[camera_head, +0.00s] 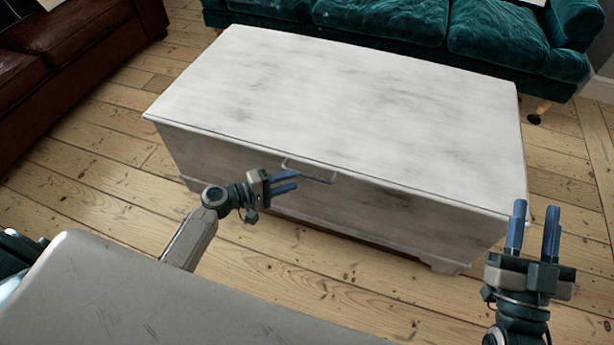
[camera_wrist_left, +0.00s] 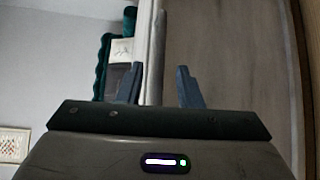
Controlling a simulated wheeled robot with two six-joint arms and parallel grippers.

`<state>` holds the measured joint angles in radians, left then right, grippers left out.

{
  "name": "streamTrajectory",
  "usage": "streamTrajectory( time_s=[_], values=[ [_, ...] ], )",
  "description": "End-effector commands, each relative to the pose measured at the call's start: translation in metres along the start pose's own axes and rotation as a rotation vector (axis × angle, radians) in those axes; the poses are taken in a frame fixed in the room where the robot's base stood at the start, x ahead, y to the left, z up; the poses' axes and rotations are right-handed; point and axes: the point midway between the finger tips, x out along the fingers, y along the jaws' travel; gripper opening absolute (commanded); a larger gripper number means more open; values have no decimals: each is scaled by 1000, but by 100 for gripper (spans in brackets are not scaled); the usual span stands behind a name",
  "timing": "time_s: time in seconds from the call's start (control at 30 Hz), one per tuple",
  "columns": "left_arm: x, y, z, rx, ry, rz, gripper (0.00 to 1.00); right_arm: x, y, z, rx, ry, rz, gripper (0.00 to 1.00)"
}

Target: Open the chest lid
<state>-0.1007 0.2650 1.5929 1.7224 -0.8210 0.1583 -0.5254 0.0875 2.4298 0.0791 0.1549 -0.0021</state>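The chest (camera_head: 340,100) is a large pale, weathered wooden box with its lid closed, in the middle of the head view. A thin metal handle (camera_head: 309,171) sits at the front edge of the lid. My left gripper (camera_head: 296,181) is open, in front of the chest, with its fingertips close to the handle's left end; I cannot tell whether they touch it. In the left wrist view the two fingers (camera_wrist_left: 160,85) stand apart with nothing held between them. My right gripper (camera_head: 534,215) is open and empty, beside the chest's front right corner.
A green velvet sofa (camera_head: 400,25) stands close behind the chest. A brown leather sofa (camera_head: 80,55) stands at the left. Bare floorboards (camera_head: 110,190) lie free left of the chest and in front of it.

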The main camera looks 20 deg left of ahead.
Motion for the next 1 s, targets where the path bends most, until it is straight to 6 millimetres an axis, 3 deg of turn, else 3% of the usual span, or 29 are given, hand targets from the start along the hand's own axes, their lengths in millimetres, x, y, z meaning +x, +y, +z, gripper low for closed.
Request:
streamTrajectory(
  time_s=[0.1, 0.3, 0.7, 0.73, 0.9, 1.0],
  values=[
    [24, 1, 0, -3, 1, 4, 32, 0, 0, 0, 0, 0, 0, 36],
    [51, 0, 0, -2, 1, 1, 32, 0, 0, -2, -2, 15, 0, 36],
    [60, -1, 0, 0, 1, -1, 32, 0, 0, -3, -3, 21, 0, 36],
    [60, -1, 0, 0, 1, -1, 30, 0, 0, -3, -3, 21, 0, 36],
    [60, -1, 0, 0, 1, -2, 0, 1, 0, -3, -3, 21, -1, 36],
    [59, -1, 0, 0, 1, -2, 0, 1, 0, -3, -3, 21, -1, 36]
  ],
)
